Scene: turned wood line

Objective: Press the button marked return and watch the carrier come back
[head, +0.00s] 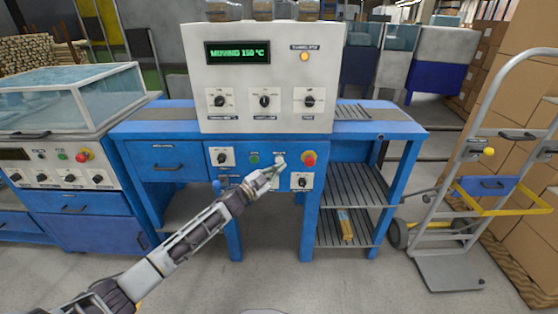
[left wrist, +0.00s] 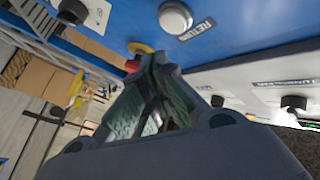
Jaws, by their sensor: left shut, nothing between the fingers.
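The return button (left wrist: 175,17) is a round pale cap on the blue panel, with the word RETURN beside it in the left wrist view. In the head view the pale button (head: 279,159) sits just above my left gripper's tips. My left gripper (head: 272,171) is shut and empty, in front of the blue control panel (head: 235,178). In the left wrist view its fingertips (left wrist: 153,62) lie below the button in the picture, apart from it. The display (head: 237,52) reads MOVING 150 °C in green. I cannot make out the carrier. My right gripper is not in view.
A red stop button (head: 309,159) on yellow sits right of the return button, with a green button (head: 254,159) to its left. An amber lamp (head: 304,57) shows on the white cabinet (head: 265,115). A hand truck (head: 445,235) stands at the right.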

